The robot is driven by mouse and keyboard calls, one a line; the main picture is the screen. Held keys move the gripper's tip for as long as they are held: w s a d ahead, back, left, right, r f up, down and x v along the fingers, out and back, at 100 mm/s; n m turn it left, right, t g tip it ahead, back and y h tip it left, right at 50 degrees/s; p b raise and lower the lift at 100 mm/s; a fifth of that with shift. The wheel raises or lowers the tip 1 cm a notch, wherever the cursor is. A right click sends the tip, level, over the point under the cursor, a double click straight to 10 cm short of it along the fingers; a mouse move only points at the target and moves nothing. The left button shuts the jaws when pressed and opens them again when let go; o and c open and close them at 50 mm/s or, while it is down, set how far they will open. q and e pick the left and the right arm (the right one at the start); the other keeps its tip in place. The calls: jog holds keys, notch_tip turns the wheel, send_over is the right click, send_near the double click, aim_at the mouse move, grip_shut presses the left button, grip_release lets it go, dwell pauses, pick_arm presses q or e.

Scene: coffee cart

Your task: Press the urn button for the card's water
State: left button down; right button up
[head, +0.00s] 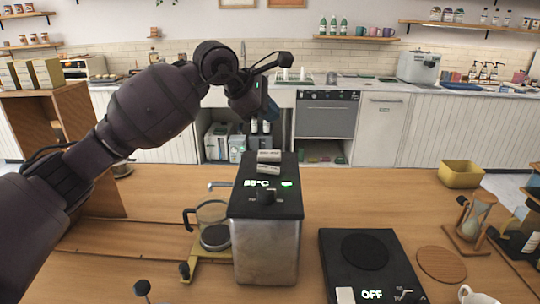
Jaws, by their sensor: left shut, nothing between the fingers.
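The urn (266,245) is a steel box with a black top panel, standing on the counter in the middle of the head view. Its panel display (262,184) reads what looks like 95°C, with a green light beside it. I cannot make out a card. My right gripper is not in view.
A glass carafe (212,222) stands on a yellow stand left of the urn. A black scale (362,262) reading OFF lies to the right, beside a round wooden coaster (441,264).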

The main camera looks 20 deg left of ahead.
pick_arm(q)
jog(key=b, duration=0.2)
send_over(269, 154)
notch_tip(269, 154, down, 6)
jog(key=shift+w+r, duration=0.1)
jog(key=shift+r, duration=0.15)
jog(key=shift+f, duration=0.4)
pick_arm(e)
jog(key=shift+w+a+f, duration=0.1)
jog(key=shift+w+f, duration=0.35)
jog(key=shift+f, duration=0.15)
pick_arm(q)
jog(key=shift+d, duration=0.1)
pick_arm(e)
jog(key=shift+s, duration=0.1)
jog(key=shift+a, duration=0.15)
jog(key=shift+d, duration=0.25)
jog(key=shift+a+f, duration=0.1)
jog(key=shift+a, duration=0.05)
pick_arm(q)
jog(key=shift+f, duration=0.35)
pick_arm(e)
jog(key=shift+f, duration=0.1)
